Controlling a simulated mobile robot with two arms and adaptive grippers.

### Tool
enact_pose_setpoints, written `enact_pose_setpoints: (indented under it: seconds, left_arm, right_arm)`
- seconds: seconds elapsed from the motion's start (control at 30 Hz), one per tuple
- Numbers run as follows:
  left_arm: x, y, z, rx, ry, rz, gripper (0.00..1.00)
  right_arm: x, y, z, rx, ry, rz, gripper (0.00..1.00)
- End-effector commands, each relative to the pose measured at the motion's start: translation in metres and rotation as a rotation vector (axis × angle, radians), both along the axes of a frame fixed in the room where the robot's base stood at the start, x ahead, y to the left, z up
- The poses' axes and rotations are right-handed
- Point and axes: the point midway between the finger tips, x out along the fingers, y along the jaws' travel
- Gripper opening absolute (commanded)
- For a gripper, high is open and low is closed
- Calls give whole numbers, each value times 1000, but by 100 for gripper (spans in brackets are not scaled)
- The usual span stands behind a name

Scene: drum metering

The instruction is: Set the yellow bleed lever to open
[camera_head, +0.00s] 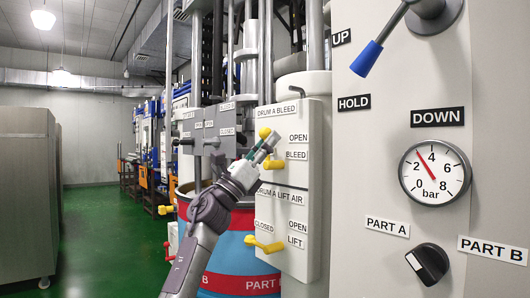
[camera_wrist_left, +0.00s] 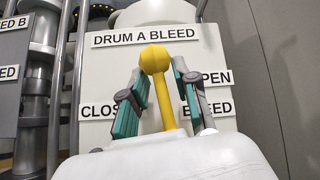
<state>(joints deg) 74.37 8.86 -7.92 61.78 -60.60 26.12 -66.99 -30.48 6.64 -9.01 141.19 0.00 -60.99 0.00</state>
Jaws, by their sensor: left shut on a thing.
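The yellow bleed lever (camera_head: 265,132) is on the white DRUM A BLEED panel (camera_head: 290,122). In the left wrist view its round knob and stem (camera_wrist_left: 156,62) stand about upright, between the partly covered CLOSED label at left and the OPEN label (camera_wrist_left: 217,78) at right. My left gripper (camera_head: 269,144) is at the lever, with a teal-padded finger (camera_wrist_left: 160,78) on each side of it, shut on it. The gripper hides part of the stem and the CLOSED label. My right gripper is not in view.
Below is the DRUM A LIFT AIR panel with another yellow lever (camera_head: 264,243). A grey panel (camera_head: 215,130) with handles stands left of the bleed panel. At right are a blue-tipped lever (camera_head: 367,57), a bar gauge (camera_head: 435,173) and a black knob (camera_head: 428,264).

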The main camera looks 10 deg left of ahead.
Motion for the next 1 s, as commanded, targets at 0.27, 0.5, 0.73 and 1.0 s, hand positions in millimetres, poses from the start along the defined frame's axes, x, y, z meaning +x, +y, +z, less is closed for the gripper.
enact_pose_setpoints:
  seconds: [0.27,0.5,0.73,1.0]
  left_arm:
    - [-4,-6,0,89,-69,-3,0]
    - [-5,-7,0,116,-92,-2,0]
    - [-5,-7,0,118,-94,-3,0]
    - [-5,-7,0,118,-94,-2,37]
  right_arm:
    - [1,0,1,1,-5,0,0]
    - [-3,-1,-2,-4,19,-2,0]
    - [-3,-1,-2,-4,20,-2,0]
    - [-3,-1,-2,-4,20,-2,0]
